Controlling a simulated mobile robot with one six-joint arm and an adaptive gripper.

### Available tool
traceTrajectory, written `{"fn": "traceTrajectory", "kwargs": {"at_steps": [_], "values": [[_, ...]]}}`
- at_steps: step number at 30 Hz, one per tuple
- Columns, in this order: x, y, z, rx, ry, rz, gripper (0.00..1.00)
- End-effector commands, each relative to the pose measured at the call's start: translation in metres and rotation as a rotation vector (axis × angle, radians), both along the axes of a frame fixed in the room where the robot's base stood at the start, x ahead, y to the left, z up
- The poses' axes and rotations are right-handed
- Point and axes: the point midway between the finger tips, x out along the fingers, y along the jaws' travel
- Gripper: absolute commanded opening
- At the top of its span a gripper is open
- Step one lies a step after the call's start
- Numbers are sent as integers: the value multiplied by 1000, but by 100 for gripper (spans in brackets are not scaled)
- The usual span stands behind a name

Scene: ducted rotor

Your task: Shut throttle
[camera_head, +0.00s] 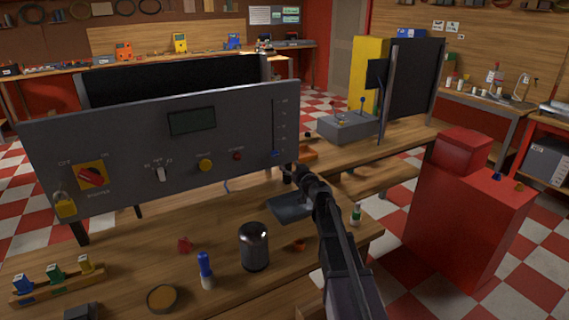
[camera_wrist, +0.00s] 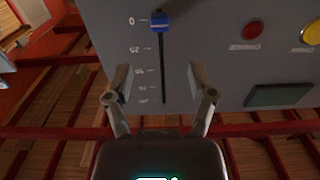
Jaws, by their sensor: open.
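The throttle is a slider with a blue knob (camera_wrist: 160,22) in a dark slot on the grey control panel. In the wrist view the knob sits at the slot's end beside the "0" mark. In the head view the knob (camera_head: 276,153) is at the slot's lower end. My gripper (camera_wrist: 159,78) is open and empty, with the slot showing between its fingers. The knob lies beyond the fingertips, apart from them. In the head view my gripper (camera_head: 291,172) is just below and right of the knob, its fingers hard to make out.
The panel (camera_head: 120,135) also carries a red rotary switch (camera_head: 92,176), a yellow padlock (camera_head: 64,204), a toggle (camera_head: 161,174), a yellow button (camera_head: 205,165) and a display (camera_head: 192,121). A dark cylinder (camera_head: 254,247) and a blue-capped bottle (camera_head: 206,270) stand on the bench in front.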

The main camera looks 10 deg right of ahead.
Motion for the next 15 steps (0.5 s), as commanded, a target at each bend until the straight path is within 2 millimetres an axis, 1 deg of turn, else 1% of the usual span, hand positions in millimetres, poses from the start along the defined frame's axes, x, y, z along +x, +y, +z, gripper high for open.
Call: {"fn": "traceTrajectory", "kwargs": {"at_steps": [1,4,15], "values": [[-6,-1,0,0,0,0,71],[-11,-3,0,0,0,0,71],[-12,-4,0,0,0,0,71]]}}
